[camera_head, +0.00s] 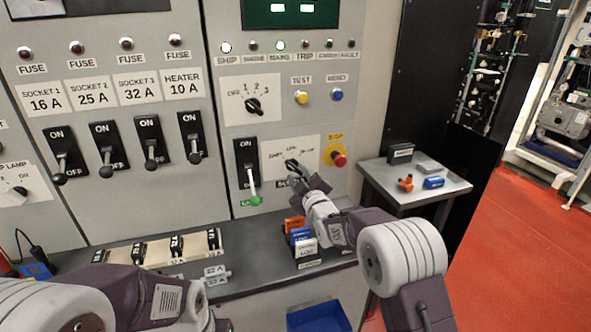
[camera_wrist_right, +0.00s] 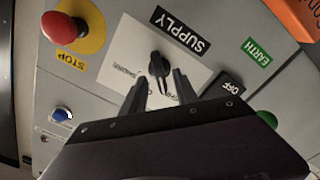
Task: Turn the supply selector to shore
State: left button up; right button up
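The supply selector is a black knob (camera_head: 292,164) on a white plate (camera_head: 308,146) low on the grey panel. The knob is at or just beyond the fingertips; contact cannot be told. In the head view my right gripper (camera_head: 300,180) partly covers the selector. My left arm shows at the bottom left; its fingers are out of frame.
A red stop button (camera_head: 339,159) on a yellow disc is right of the selector. A black switch with a green-tipped lever (camera_head: 254,198) is left of it. A small grey table (camera_head: 442,189) is at the right.

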aim_at(294, 167)
jog(key=shift+w+a, duration=0.3)
jog(key=shift+w, duration=0.35)
jog(key=shift+w+a, duration=0.1)
jog(key=shift+w, duration=0.55)
grip_shut()
